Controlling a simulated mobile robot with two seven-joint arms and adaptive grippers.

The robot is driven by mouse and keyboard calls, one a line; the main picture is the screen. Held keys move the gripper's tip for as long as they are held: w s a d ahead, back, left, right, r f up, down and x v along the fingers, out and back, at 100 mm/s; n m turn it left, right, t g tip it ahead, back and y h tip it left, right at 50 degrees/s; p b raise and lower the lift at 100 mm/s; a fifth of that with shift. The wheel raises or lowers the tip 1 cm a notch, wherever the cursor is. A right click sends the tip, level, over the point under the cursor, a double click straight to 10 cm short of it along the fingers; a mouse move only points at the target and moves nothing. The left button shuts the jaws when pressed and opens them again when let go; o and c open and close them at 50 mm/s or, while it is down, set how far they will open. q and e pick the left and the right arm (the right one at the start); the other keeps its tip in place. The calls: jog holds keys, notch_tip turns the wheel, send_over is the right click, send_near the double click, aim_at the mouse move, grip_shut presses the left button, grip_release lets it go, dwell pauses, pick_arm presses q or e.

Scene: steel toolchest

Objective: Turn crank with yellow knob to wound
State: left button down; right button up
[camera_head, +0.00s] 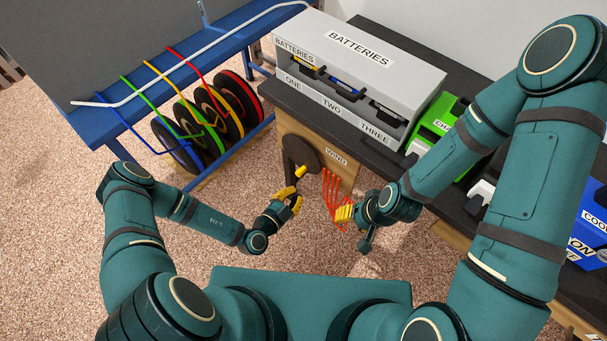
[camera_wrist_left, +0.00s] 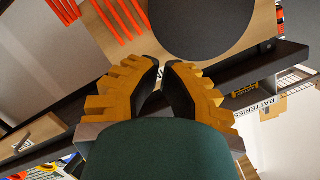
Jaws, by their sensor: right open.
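The crank's dark round disc (camera_head: 303,153) sits on the wooden side of the black bench, with its yellow knob (camera_head: 301,172) at the lower part. My left gripper (camera_head: 290,197) has yellow fingers and is just below the knob, apart from it. In the left wrist view its fingertips (camera_wrist_left: 164,66) come close together with nothing visible between them; how far they are closed is unclear. The dark disc (camera_wrist_left: 205,25) shows beyond them, and the knob is not seen there. My right gripper (camera_head: 344,214) is open, to the right of the crank, near red strips (camera_head: 333,190).
A "WIND" label (camera_head: 337,157) is right of the disc. A grey battery box (camera_head: 350,60) and a green box (camera_head: 434,120) stand on the bench. A blue rack (camera_head: 130,115) with coloured wheels is at the left. Carpet in front is open.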

aim_at(308, 168)
pick_arm(q)
jog(key=shift+n, duration=0.3)
jog(key=x, duration=0.3)
jog(key=b+x, duration=0.1)
jog(key=x, duration=0.2)
jog(key=b+x, duration=0.1)
jog(key=x, duration=0.3)
jog(key=shift+w+a+f, duration=0.15)
jog(key=shift+a, duration=0.2)
jog(key=shift+w+a+f+b, duration=0.2)
jog(key=shift+w+a+f, duration=0.05)
jog(key=shift+f, duration=0.25)
jog(key=shift+w+a+f+b, duration=0.2)
jog(key=shift+a+f, duration=0.1)
jog(key=shift+f, duration=0.2)
jog(key=shift+w+a+f, duration=0.25)
jog(key=shift+a+f, duration=0.15)
jog(key=shift+f, duration=0.2)
jog(key=shift+w+a+f+m+t+y+b, duration=0.15)
jog(key=shift+a+f+m+t+y+b, duration=0.1)
jog(key=shift+m, duration=0.3)
jog(key=shift+w+a+f+m+t+y+b, duration=0.15)
jog(key=shift+f+m+t+y, duration=0.15)
jog(key=shift+m, duration=0.25)
